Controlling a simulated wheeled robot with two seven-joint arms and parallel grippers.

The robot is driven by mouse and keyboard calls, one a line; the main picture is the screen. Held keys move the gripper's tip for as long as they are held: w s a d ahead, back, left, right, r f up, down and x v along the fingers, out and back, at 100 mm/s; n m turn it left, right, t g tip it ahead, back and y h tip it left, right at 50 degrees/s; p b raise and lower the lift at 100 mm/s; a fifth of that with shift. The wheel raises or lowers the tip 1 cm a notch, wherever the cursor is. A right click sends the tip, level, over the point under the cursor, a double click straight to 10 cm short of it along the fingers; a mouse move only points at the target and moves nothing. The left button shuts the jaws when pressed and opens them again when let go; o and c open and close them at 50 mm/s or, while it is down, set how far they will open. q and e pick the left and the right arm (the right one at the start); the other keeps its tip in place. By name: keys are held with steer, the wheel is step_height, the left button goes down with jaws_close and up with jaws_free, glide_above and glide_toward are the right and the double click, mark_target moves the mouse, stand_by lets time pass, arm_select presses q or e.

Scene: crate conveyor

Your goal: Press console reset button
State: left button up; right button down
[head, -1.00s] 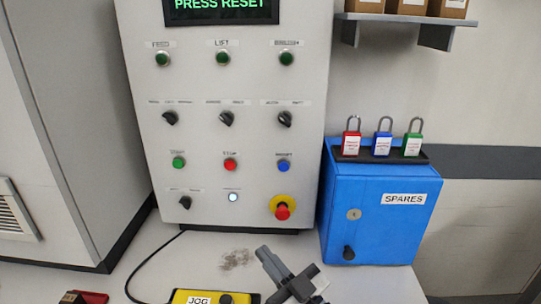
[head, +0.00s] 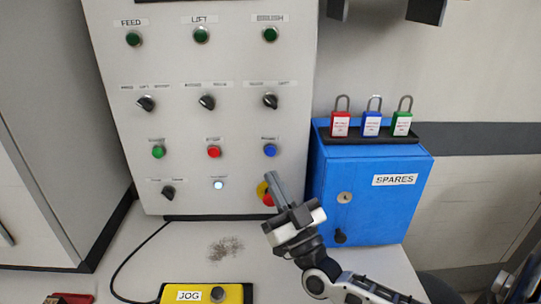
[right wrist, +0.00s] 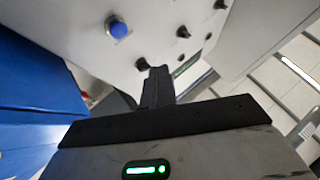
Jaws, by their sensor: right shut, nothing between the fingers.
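The console (head: 235,110) is a pale upright panel. Its blue button (head: 270,150) sits at the right end of the row with a green button (head: 158,152) and a red button (head: 214,152); its small label is too blurred to read surely. My right gripper (head: 272,178) is shut and empty, its fingers pointing up just below the blue button and apart from it. In the right wrist view the blue button (right wrist: 118,28) is up and left of the shut fingertips (right wrist: 157,74). My left gripper is not in view.
The red and yellow emergency stop (head: 265,196) is partly hidden behind my right fingers. A blue SPARES box (head: 370,205) with several padlocks on top stands close at right. A yellow JOG pendant (head: 205,293) and its cable lie in front. A lit white button (head: 218,184) is lower left.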

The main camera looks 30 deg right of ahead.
mark_target(271, 152)
arm_select(q)
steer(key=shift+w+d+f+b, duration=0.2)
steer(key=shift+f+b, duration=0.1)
steer(key=shift+b, duration=0.9)
arm_select(e)
steer(key=w+d, duration=0.2)
steer(key=w, duration=0.1)
steer(key=w+d, duration=0.1)
steer(key=w, duration=0.1)
steer(key=shift+w+d, duration=0.2)
steer(key=shift+w, duration=0.05)
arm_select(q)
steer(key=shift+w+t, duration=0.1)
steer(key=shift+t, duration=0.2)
arm_select(e)
steer(key=shift+w, duration=0.1)
stand_by(0.3)
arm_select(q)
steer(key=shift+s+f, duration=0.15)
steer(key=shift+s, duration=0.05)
arm_select(e)
steer(key=shift+w+d, duration=0.2)
steer(key=shift+w, duration=0.1)
